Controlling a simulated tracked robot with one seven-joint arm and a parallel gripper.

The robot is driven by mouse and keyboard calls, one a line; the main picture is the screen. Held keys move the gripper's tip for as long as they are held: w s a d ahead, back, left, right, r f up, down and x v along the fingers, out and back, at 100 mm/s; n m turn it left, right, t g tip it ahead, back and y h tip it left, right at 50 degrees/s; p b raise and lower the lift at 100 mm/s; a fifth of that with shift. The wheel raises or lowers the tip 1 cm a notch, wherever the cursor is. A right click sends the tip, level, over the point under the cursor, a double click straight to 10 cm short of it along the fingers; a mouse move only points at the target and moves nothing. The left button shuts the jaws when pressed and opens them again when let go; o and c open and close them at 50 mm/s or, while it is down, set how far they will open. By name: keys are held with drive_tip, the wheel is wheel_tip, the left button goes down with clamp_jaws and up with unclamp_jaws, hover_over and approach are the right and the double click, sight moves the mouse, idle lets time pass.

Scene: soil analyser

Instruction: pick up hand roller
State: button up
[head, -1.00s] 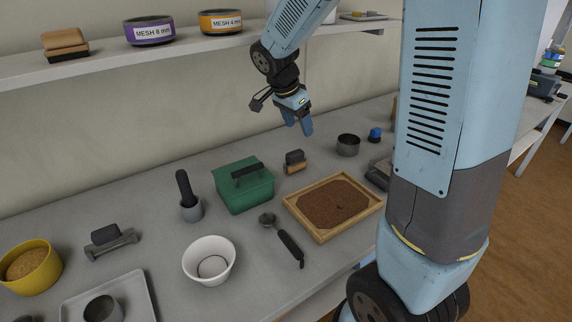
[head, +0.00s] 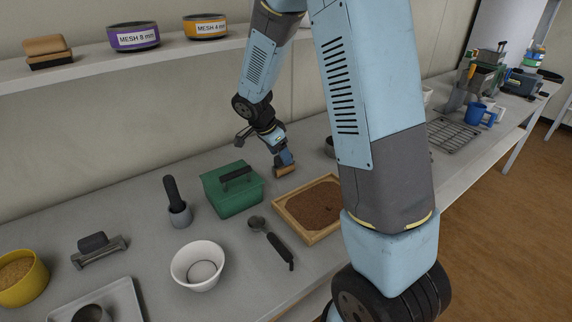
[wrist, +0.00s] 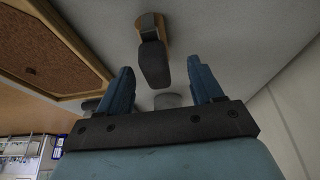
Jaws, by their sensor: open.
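The hand roller, a small wooden piece with a dark upright handle, stands on the grey bench between the green box and the soil tray. In the head view its wooden part (head: 285,171) shows below my gripper (head: 284,158), which covers most of the handle. In the wrist view the dark handle of the hand roller (wrist: 154,62) points toward my gripper (wrist: 161,75). My gripper is open, with one blue finger on each side of the handle's line. The handle's near end lies about level with the fingertips; I cannot tell whether they touch.
The green box (head: 233,200) stands close on the left and the wooden-framed soil tray (head: 281,208) close in front. The shelf (head: 80,76) runs along the wall above.

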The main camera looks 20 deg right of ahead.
drive_tip(key=shift+x, duration=2.7)
drive_tip(key=shift+c, duration=0.2)
clamp_jaws()
